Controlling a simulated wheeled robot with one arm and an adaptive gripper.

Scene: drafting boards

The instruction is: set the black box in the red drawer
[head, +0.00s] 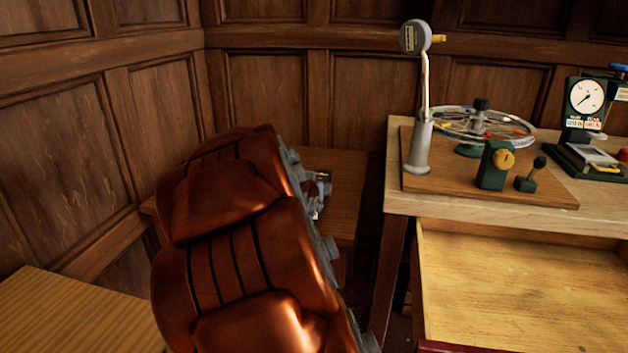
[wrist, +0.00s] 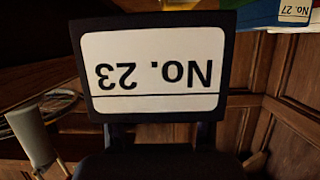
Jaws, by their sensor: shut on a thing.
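The black box (wrist: 235,60) fills the upper middle of the wrist view, with a white label reading "No. 23" upside down. My gripper (wrist: 163,134) is shut on it; its dark fingers reach the box's lower edge in that view. In the head view my own copper-coloured arm hides most of the gripper, and I cannot make out the box there. The red drawer (head: 520,290) is pulled open below the workbench at the right. Its bare wooden floor shows, and a strip of its dark red front shows at the bottom edge.
The workbench (head: 400,203) carries a gauge on a stand (head: 418,145), a wheel device (head: 480,125), small green blocks and a dial instrument (head: 587,100). A low wooden table (head: 347,190) stands behind my arm. Another wooden surface (head: 70,310) is at lower left. Panelled walls close the back.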

